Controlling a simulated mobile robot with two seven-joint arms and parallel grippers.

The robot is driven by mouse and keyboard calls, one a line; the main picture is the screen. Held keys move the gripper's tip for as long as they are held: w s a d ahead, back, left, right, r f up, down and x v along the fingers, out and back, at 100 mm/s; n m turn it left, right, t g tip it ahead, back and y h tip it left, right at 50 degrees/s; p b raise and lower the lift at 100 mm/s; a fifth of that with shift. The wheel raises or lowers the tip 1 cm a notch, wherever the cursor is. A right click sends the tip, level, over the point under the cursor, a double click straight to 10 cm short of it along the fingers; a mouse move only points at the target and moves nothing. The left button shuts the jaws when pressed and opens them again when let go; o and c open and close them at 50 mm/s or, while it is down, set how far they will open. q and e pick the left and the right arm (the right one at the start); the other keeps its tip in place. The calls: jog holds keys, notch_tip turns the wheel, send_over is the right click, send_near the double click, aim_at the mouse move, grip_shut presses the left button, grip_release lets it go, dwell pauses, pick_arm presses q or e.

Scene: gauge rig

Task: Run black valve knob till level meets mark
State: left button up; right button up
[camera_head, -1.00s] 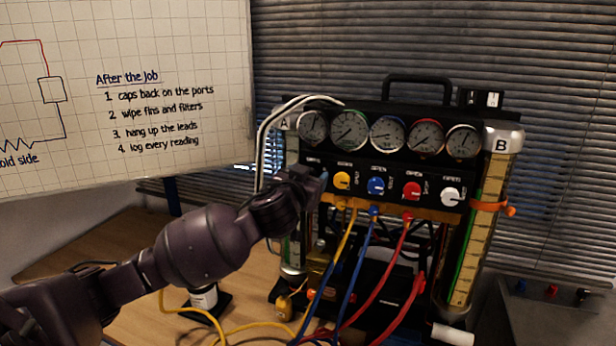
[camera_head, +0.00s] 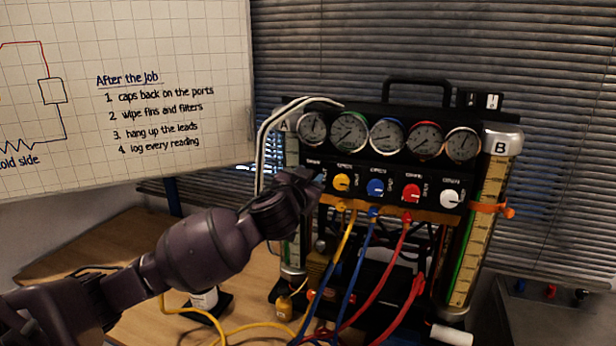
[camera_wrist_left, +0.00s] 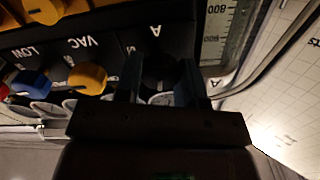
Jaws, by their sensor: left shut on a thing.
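The black valve knob (camera_wrist_left: 159,71) sits between the fingers of my left gripper (camera_wrist_left: 160,82) in the left wrist view, under the panel letter A. The fingers are shut on it. In the head view my left gripper (camera_head: 314,184) is at the panel's left end and my wrist hides the knob. Sight tube A (camera_head: 292,247) is partly hidden by my arm; its scale (camera_wrist_left: 215,30) shows in the wrist view. Tube B (camera_head: 480,235) has an orange clamp (camera_head: 490,207) across it. I cannot make out the liquid level in tube A. My right gripper is not in view.
Yellow (camera_head: 341,182), blue (camera_head: 376,187), red (camera_head: 411,193) and white knobs (camera_head: 450,198) line the panel beside the black one. Several gauges sit above. Yellow, blue and red hoses hang below. A whiteboard (camera_head: 190,150) stands at the left.

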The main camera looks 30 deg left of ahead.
pick_arm(q)
jog(key=shift+m+p, duration=0.6)
jog(key=shift+m, duration=7.4)
jog(key=shift+f+m, duration=0.1)
jog(key=shift+m, duration=0.2)
jog(key=o, duration=0.9)
jog(key=b+v, duration=0.1)
jog(key=v, duration=0.9)
jog(key=shift+s+d+b, duration=0.2)
jog(key=shift+s+b, duration=0.15)
jog(key=shift+b, duration=0.05)
